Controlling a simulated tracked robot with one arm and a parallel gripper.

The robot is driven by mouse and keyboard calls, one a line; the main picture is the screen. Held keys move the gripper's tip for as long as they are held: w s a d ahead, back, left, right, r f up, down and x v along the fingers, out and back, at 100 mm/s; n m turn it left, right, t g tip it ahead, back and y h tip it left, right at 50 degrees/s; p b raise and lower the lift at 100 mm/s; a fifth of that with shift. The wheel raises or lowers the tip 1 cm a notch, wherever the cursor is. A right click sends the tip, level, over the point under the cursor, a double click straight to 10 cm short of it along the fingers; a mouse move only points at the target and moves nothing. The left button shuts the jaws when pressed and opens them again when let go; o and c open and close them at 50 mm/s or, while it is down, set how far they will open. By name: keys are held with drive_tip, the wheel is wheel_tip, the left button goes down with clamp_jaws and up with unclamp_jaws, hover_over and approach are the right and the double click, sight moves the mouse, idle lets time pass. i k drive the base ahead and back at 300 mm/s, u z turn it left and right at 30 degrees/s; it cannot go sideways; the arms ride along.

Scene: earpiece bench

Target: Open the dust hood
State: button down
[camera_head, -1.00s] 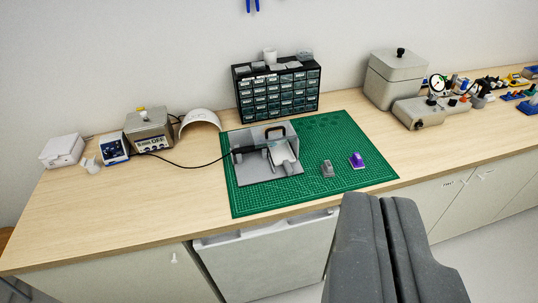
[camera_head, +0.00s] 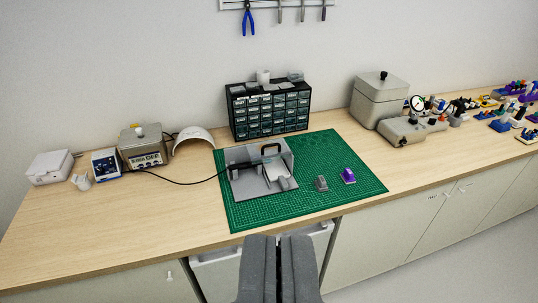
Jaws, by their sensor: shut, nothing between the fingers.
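A grey, box-like hood (camera_head: 243,155) with a dark arched handle (camera_head: 270,148) stands on a grey base plate (camera_head: 262,191) on the green mat; I take it for the dust hood. Its front side looks open or see-through, and I cannot tell which. A pale part and a small grey part show inside or in front of it. A black cable runs into it from the left. My gripper (camera_head: 278,239) is shut and empty at the bottom middle, in front of the bench edge, well short of the hood.
A drawer cabinet (camera_head: 270,112) stands behind. A white curved shell (camera_head: 194,142) and a control box (camera_head: 143,146) are at left. The left bench front is clear.

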sight(268, 146)
drive_tip(key=i, duration=1)
